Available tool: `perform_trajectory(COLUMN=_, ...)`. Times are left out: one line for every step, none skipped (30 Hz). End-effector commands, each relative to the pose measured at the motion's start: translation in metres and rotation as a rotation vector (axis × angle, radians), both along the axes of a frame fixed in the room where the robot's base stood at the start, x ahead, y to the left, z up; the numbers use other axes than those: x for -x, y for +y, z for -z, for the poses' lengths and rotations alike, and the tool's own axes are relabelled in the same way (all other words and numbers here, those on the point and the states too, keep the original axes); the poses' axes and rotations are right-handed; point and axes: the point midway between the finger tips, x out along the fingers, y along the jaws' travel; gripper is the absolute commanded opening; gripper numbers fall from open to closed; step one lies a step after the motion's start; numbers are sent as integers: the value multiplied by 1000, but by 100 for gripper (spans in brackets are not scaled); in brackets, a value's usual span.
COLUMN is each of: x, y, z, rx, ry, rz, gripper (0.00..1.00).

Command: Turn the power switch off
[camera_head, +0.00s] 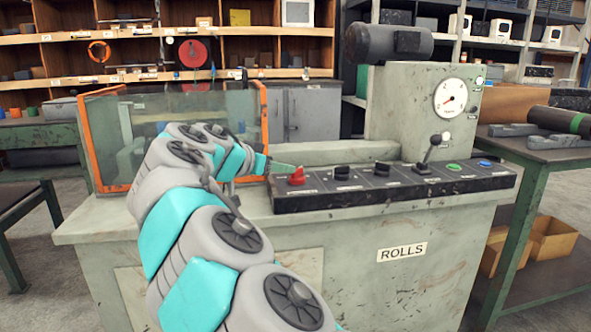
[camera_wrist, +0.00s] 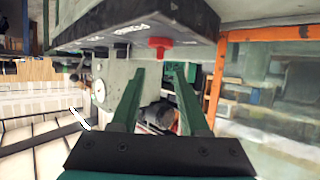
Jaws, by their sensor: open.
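The control panel (camera_head: 400,185) is a long dark box along the front of the grey machine. A red knob (camera_head: 297,177), which may be the power switch, stands at its left end; the small labels are unreadable. My gripper (camera_head: 280,166) reaches in from the left and is just left of the knob. In the wrist view, which is upside down, the red knob (camera_wrist: 160,44) hangs beyond the tips of my gripper (camera_wrist: 157,70), roughly centred between the two green fingers. The fingers are apart with nothing between them. Whether a fingertip touches the knob cannot be told.
Black knobs (camera_head: 342,173), a lever (camera_head: 430,150), a green button (camera_head: 454,168) and a blue button (camera_head: 485,163) continue rightward along the panel. An orange-framed clear guard (camera_head: 98,150) stands left, beside my arm. A gauge (camera_head: 451,98) is on the upright housing.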

Motion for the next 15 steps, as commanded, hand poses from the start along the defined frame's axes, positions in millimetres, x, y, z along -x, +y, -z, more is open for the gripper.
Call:
perform_trajectory(x=-5, y=-3, z=2, rx=0, ry=2, rz=2, gripper=45)
perform_trajectory(x=-8, y=-5, z=4, rx=0, ry=2, rz=2, gripper=45)
perform_trajectory(x=-13, y=-8, z=6, rx=-1, ry=3, rz=2, gripper=45)
perform_trajectory(x=-16, y=-10, z=8, rx=-1, ry=3, rz=2, gripper=45)
perform_trajectory(x=-20, y=-12, z=9, rx=-1, ry=4, rz=3, gripper=45)
perform_trajectory(x=-25, y=-15, z=12, rx=-1, ry=4, rz=3, gripper=45)
perform_trajectory(x=-29, y=-18, z=14, rx=-1, ry=5, rz=4, gripper=45)
perform_trajectory(x=-33, y=-20, z=15, rx=-1, ry=4, rz=4, gripper=45)
perform_trajectory(x=-38, y=-23, z=17, rx=0, ry=3, rz=4, gripper=45)
perform_trajectory(x=-41, y=-25, z=18, rx=0, ry=2, rz=4, gripper=45)
perform_trajectory(x=-44, y=-26, z=20, rx=0, ry=2, rz=3, gripper=45)
perform_trajectory(x=-48, y=-28, z=22, rx=1, ry=3, rz=1, gripper=45)
perform_trajectory(x=-50, y=-29, z=23, rx=0, ry=2, rz=1, gripper=45)
perform_trajectory(x=-52, y=-29, z=24, rx=0, ry=2, rz=1, gripper=45)
perform_trajectory(x=-53, y=-30, z=25, rx=0, ry=2, rz=0, gripper=45)
